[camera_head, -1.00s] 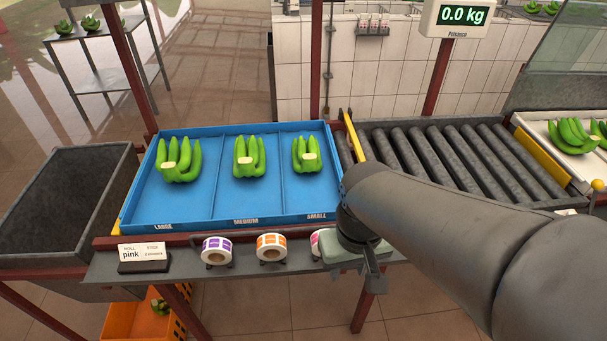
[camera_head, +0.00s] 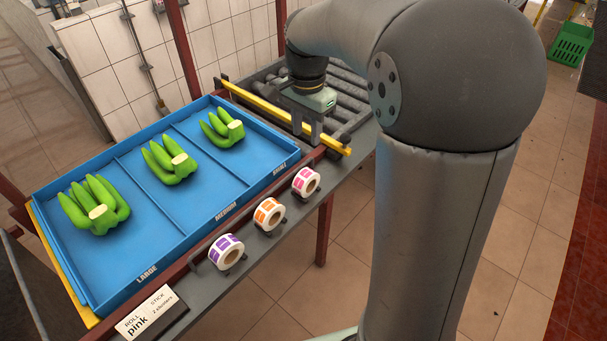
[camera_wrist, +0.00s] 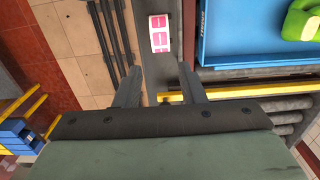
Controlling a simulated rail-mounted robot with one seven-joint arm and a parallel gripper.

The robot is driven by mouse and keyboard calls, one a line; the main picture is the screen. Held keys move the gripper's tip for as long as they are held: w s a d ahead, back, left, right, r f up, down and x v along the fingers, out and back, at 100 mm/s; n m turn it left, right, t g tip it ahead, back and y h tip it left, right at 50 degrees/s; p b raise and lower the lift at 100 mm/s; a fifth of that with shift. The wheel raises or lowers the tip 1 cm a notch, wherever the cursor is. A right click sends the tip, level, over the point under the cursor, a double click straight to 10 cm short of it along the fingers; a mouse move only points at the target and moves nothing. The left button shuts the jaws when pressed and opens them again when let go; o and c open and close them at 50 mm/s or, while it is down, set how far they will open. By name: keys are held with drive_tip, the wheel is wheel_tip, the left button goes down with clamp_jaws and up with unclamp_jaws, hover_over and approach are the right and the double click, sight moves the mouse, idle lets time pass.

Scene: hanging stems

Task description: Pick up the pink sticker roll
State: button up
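The pink sticker roll (camera_head: 306,181) stands on the grey ledge in front of the blue tray's small end, last in a row of three rolls. It also shows in the wrist view (camera_wrist: 159,33), just beyond my fingertips. My gripper (camera_head: 307,138) points down near the yellow rail at the roller conveyor's end, behind the pink roll. In the wrist view my gripper (camera_wrist: 158,70) has its two fingers apart with nothing between them. The pink roll is apart from both fingers.
An orange roll (camera_head: 269,214) and a purple roll (camera_head: 227,251) stand beside it along the ledge. The blue tray (camera_head: 222,212) holds three green banana clusters. A sign reading "pink" (camera_head: 150,315) stands at the ledge's near end. The yellow rail (camera_head: 268,109) runs close to my gripper.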

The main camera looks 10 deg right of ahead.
sight(306, 173)
wheel_tip(306, 173, down, 15)
drive_tip(key=shift+f+p, duration=0.1)
drive_tip(key=shift+p, duration=0.75)
drive_tip(key=c, duration=0.7)
